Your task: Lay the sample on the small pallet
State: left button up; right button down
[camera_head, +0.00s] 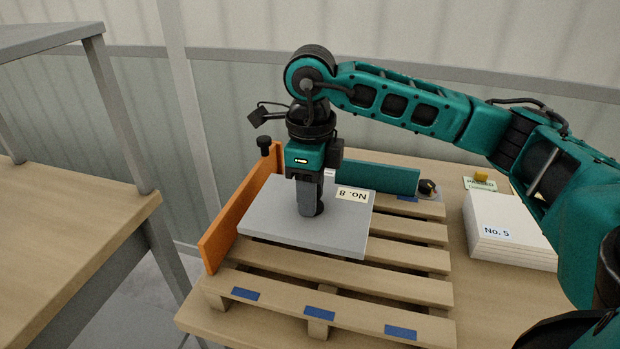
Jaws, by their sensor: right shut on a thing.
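The sample is a flat light-grey panel (265,221) with a pale label reading "No. 8", which appears upside down. It lies level over the back left part of the small wooden pallet (392,290). Whether it touches the slats or hangs just above them, I cannot tell. My right gripper (311,208) points straight down onto the middle of the panel's top and holds it. The gripper's end hides a patch of the panel. My left gripper is not in view.
An orange board (228,224) stands along the pallet's left side, and a teal board (385,179) along its back. A white stack labelled "No. 5" (505,222) sits to the right. Blue patches (319,313) mark the front slat. A wooden bench (70,235) stands at left.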

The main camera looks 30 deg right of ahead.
aim_at(311, 223)
jog(key=shift+s, duration=0.1)
dwell(0.3)
jog(key=shift+f+b, duration=0.15)
jog(key=shift+b, duration=0.15)
notch_tip(311, 223, down, 5)
jog(key=b, duration=0.4)
jog(key=shift+f, duration=0.2)
jog(key=shift+f+b, duration=0.6)
jog(key=shift+b, duration=0.2)
jog(key=c, duration=0.7)
grip_release()
jog(key=shift+o, duration=0.2)
